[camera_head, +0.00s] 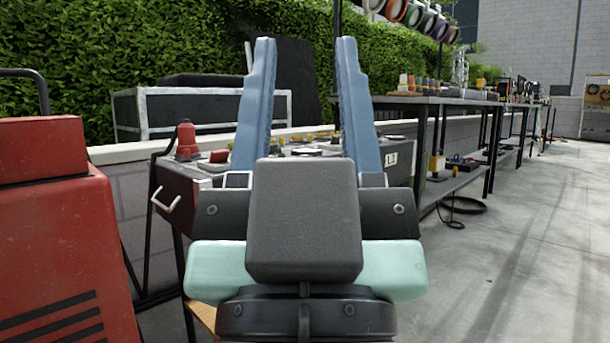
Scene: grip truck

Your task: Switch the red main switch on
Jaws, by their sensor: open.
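My gripper (305,115) fills the middle of the view, its two blue fingers pointing up and spread apart with nothing between them. Behind it stands a grey control box (178,190) on legs, with a metal handle on its left side. A red knob-shaped part (187,141), which looks like the red main switch, stands on the box's top at the left. It is left of my left finger and apart from it. Its on or off position cannot be told. My gripper hides much of the box's middle and front.
A large red machine (60,240) stands close at the left. Black shelving tables (450,101) with many small items run back on the right. A black cable (462,205) lies on the floor there. A hedge and low wall close the back. The concrete floor (530,260) at right is free.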

